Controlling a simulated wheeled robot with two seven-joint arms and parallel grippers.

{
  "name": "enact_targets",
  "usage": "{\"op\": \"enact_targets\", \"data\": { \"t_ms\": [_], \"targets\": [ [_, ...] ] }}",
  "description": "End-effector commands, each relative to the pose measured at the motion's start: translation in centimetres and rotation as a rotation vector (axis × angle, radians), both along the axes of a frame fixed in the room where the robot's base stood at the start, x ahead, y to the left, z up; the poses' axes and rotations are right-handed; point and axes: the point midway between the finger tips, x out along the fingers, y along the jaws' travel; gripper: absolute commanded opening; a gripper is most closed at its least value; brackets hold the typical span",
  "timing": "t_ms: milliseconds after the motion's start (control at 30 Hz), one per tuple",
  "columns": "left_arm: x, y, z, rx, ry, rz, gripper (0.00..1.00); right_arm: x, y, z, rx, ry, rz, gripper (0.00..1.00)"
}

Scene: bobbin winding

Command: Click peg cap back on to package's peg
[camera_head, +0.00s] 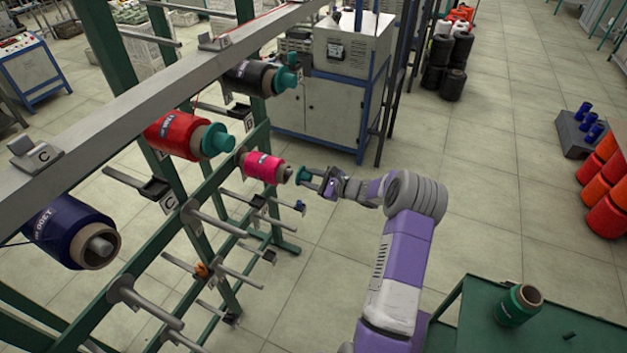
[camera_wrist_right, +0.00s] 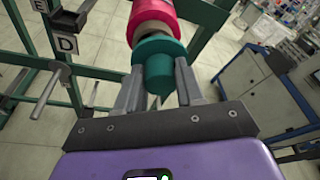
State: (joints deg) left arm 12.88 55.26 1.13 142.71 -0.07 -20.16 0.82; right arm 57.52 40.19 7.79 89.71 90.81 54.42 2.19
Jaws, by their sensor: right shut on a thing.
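The teal peg cap (camera_head: 303,175) is between the fingers of my right gripper (camera_head: 322,181). In the right wrist view the cap (camera_wrist_right: 159,70) sits between the two grey fingers, its wider rim facing the package. The pink package (camera_head: 264,167) hangs on the green rack, its brown core end towards the cap. In the head view a small gap shows between core end and cap. In the right wrist view the pink package (camera_wrist_right: 152,18) is straight behind the cap; the cap hides the peg tip. My left gripper is in neither view.
A red package (camera_head: 174,134) and a black package (camera_head: 250,77) on the rack wear teal caps. A dark blue package (camera_head: 72,231) shows a bare peg end. Empty pegs (camera_head: 215,222) stick out below. A green cart (camera_head: 475,318) carries a green package (camera_head: 517,306).

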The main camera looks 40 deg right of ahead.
Motion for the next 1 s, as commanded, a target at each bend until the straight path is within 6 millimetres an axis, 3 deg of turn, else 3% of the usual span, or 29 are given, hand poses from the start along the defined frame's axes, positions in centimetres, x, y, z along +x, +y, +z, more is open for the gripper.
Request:
{"op": "enact_targets", "data": {
  "t_ms": [1000],
  "targets": [
    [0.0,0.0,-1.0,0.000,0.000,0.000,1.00,2.8,1.2,0.0,0.000,-0.001,0.000,0.00]
  ]
}}
